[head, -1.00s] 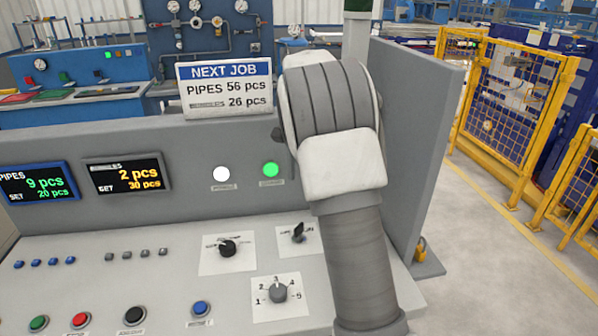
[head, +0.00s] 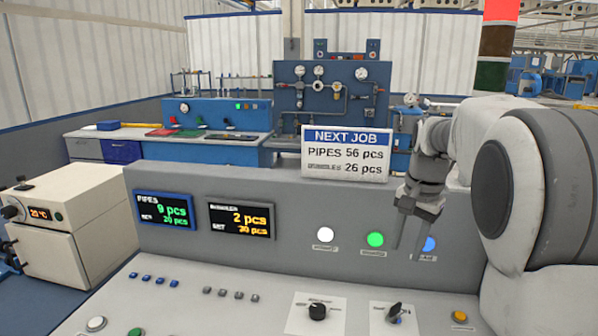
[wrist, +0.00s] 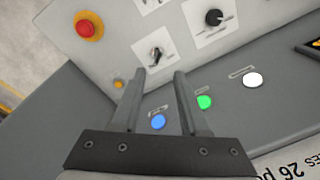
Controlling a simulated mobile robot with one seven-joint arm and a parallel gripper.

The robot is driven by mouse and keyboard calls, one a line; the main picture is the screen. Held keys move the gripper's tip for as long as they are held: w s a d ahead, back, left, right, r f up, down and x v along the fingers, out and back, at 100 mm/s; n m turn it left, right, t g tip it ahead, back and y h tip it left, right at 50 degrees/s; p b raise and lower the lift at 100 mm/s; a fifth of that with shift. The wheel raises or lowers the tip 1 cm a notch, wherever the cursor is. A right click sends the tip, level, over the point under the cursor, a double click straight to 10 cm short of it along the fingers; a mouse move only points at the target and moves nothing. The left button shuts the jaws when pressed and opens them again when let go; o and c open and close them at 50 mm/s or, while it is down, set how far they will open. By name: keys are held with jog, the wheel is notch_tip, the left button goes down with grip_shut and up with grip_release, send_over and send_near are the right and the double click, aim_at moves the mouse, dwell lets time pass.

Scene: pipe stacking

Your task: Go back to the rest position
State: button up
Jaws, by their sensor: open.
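My gripper (head: 410,233) is open and empty, with its fingers pointing down in front of the upright panel of the grey control console (head: 170,292). In the head view one finger partly covers the area beside the lit blue lamp (head: 429,244). In the wrist view my gripper (wrist: 158,85) shows two parted fingers with nothing between them. The blue lamp (wrist: 158,122) shows between the fingers, and the green lamp (wrist: 205,102) is just right of them. I cannot tell whether the fingers touch the panel. My arm fills the right side of the head view.
A sign (head: 346,154) reading "NEXT JOB" stands on top of the console. Two displays (head: 163,210) are set in the panel. A switch (head: 394,312) and a knob (head: 317,311) stick up from the desk. A cream box with a temperature display (head: 65,225) stands at left.

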jog(key=s+a+r+n+t, duration=0.1)
jog(key=s+a+r+n, duration=0.15)
jog(key=s, duration=0.45)
jog(key=s+a+r+n+t, duration=0.1)
jog(key=s+a+r+n, duration=0.15)
jog(key=s, duration=0.35)
jog(key=s+a+f+n+t, duration=0.2)
jog(key=s+a+f+n, duration=0.1)
jog(key=s, duration=0.9)
jog(key=shift+s+f+n, duration=0.2)
jog(key=shift+f+n, duration=0.3)
jog(key=shift+f, duration=0.45)
jog(key=shift+a, duration=0.1)
